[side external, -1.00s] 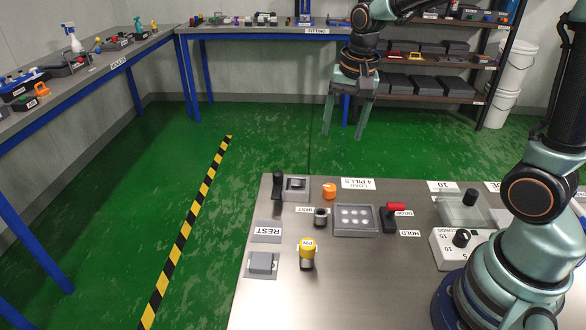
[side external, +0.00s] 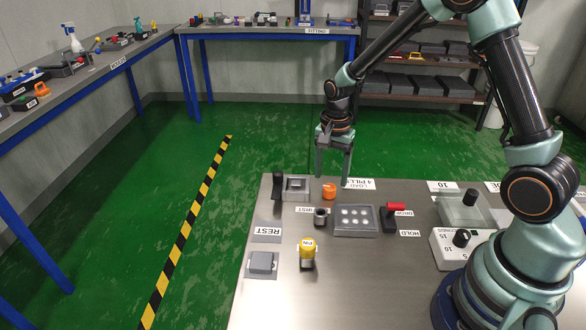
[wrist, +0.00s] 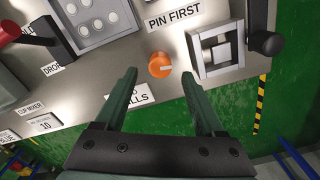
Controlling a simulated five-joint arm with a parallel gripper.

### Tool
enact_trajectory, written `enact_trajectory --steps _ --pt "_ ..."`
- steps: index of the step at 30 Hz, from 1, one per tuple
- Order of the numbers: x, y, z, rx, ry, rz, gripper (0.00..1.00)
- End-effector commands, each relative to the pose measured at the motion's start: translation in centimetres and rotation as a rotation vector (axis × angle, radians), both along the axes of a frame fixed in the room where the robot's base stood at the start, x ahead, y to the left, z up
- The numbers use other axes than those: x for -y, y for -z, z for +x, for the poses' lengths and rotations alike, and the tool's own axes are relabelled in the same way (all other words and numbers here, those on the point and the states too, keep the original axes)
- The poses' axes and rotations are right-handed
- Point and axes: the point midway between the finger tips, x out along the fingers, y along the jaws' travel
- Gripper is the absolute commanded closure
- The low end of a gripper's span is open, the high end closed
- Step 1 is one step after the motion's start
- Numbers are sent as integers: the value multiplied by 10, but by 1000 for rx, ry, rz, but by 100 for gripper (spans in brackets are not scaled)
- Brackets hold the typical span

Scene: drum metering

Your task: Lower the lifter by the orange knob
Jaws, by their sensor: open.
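The orange knob (side external: 329,190) stands near the far edge of the steel table. It also shows in the wrist view (wrist: 160,65), just ahead of and between my fingertips as seen there. My gripper (side external: 333,174) is open and empty, pointing down above the table's far edge by the knob; its two fingers also show in the wrist view (wrist: 160,73). They appear apart from the knob. I cannot tell which part is the lifter; a grey square frame with a block inside (side external: 296,184) and a black-handled lever (side external: 278,188) stand left of the knob.
A grey tray with several white pills (side external: 354,233), a small dark cup (side external: 321,217) and a red-topped lever (side external: 390,215) stand nearer the camera. A yellow-topped pin (side external: 307,250) is at the front. A control box (side external: 465,247) stands right. The table's front middle is clear.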

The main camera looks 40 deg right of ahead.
Motion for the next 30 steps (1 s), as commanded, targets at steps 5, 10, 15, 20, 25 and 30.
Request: enact_trajectory --steps 5,10,15,20,25,30 --pt "0 25 0 -2 -1 0 29" --pt "0 36 0 0 -1 0 29" --pt "0 37 0 1 -1 -1 29" --pt "0 37 0 1 -1 -1 40" --pt "0 37 0 1 -1 -1 100" --pt "0 37 0 1 -5 -1 100"
